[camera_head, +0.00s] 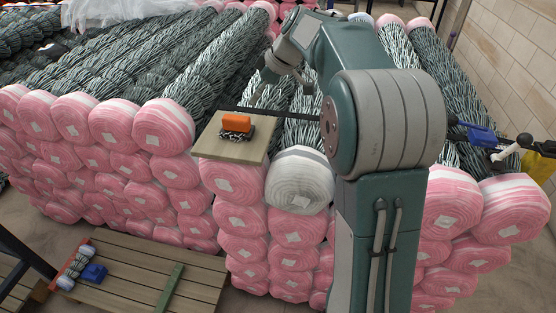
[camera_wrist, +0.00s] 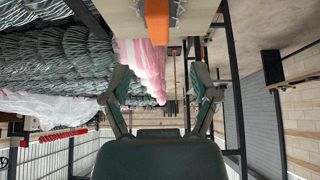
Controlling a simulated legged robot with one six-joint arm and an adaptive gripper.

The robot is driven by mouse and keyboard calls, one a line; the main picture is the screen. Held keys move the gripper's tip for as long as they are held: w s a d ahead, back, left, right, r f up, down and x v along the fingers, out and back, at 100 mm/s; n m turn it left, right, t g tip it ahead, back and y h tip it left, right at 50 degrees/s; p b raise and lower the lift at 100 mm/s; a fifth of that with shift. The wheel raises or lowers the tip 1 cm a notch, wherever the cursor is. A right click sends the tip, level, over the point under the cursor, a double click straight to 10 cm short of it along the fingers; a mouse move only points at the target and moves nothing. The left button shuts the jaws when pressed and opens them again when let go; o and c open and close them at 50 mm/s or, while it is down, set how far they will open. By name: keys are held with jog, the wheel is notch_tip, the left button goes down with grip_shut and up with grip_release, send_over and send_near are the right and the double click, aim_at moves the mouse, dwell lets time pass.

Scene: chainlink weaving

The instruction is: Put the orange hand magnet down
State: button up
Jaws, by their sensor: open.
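The orange hand magnet (camera_head: 236,122) sits on a small heap of dark metal pieces (camera_head: 240,136) on a pale square board (camera_head: 218,152), on top of the rolls. The wrist view shows the orange magnet (camera_wrist: 158,20) at the top edge, against the pale board (camera_wrist: 119,15). My gripper (camera_wrist: 160,80) is open, its two fingers spread wide with nothing between them. In the head view my gripper (camera_head: 262,88) is partly hidden by my arm, just behind and to the right of the magnet, apart from it.
Stacked mesh rolls with pink-wrapped ends (camera_head: 165,127) fill the left and middle. A white-wrapped roll (camera_head: 300,180) lies beside the board. A wooden pallet (camera_head: 140,275) at lower left holds a blue item (camera_head: 93,272). A brick wall (camera_head: 515,45) stands right.

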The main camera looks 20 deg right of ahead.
jog(key=s+a+r+m+h, duration=0.2)
jog(key=s+a+m, duration=0.1)
jog(key=s, duration=0.6)
jog(key=s+a+f+m+t+h, duration=0.1)
jog(key=s+f+m, duration=0.2)
jog(key=s, duration=0.9)
jog(key=s+a+f+m+h, duration=0.1)
jog(key=s+m, duration=0.4)
jog(key=s, duration=0.7)
notch_tip(320, 180, down, 2)
jog(key=shift+f+t+h, duration=0.2)
jog(key=shift+t+h, duration=0.2)
jog(key=shift+h, duration=0.2)
jog(key=shift+o, duration=0.3)
